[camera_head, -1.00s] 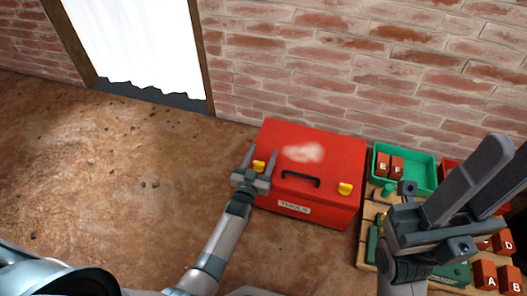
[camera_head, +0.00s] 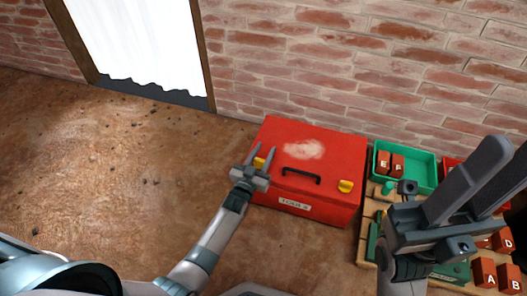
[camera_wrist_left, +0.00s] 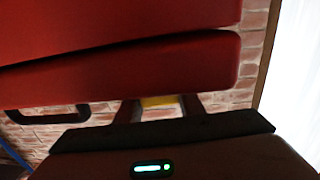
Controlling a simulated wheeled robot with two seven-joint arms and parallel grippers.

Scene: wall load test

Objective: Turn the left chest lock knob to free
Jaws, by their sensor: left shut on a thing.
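The red chest (camera_head: 325,150) stands on the floor against the brick wall, with a black handle (camera_head: 301,176) and a "TOOLS" label on its front. Its left yellow lock knob (camera_head: 258,162) is partly hidden by my left gripper (camera_head: 260,160). My left gripper is shut on this knob; in the left wrist view a bit of the yellow knob (camera_wrist_left: 158,101) shows between the fingers. The right yellow knob (camera_head: 345,186) is clear of both grippers. My right gripper (camera_head: 490,185) is in the foreground at right, its fingers apart with nothing seen between them.
Right of the chest are a green bin (camera_head: 413,165) holding red blocks E and F, and a wooden rack partly hidden by my right arm. Red blocks marked A (camera_head: 484,273), B and D lie at lower right. The floor left of the chest is open, near a bright doorway (camera_head: 140,45).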

